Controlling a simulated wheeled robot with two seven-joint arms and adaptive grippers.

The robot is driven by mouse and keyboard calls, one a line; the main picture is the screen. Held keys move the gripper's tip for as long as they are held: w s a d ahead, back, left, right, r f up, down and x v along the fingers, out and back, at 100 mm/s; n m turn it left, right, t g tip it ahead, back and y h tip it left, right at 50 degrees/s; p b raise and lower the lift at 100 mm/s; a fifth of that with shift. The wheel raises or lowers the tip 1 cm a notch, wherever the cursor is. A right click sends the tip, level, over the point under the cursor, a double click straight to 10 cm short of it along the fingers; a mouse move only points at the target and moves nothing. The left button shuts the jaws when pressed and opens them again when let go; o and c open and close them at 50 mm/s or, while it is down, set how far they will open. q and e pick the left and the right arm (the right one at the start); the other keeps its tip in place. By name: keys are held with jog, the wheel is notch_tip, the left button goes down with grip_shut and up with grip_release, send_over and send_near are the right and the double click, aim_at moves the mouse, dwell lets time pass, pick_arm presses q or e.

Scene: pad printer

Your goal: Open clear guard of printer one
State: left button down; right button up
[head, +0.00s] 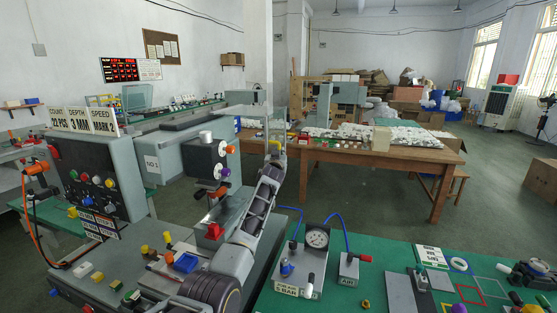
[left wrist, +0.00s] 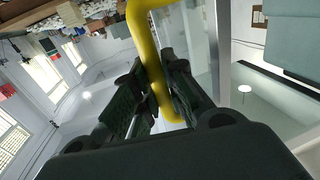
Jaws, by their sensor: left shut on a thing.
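The pad printer (head: 95,175) stands at the left in the head view, grey with a button panel and a pad head (head: 205,158). A yellow bar handle (left wrist: 140,35) crosses the left wrist view, beside a clear guard panel (left wrist: 197,45) with a grey edge. My left gripper (head: 275,152) is raised to the right of the pad head. It is shut on the yellow handle, which lies between its fingers (left wrist: 150,95) in the left wrist view. In the head view the handle is small and partly hidden, and the guard's outline is hard to make out. My right gripper is not seen.
A green bench (head: 380,262) at the lower right holds a pressure gauge box (head: 310,250), blue tubes and small parts. A wooden table (head: 370,160) with white parts stands behind my left gripper. Open floor lies to the right.

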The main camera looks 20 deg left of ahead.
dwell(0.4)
pick_arm(q)
jog(key=c, duration=1.5)
grip_release()
jog(key=shift+o, duration=0.2)
jog(key=shift+s, duration=0.1)
jog(key=s+d, duration=0.2)
jog(key=s, duration=0.9)
jog(key=shift+s, duration=0.25)
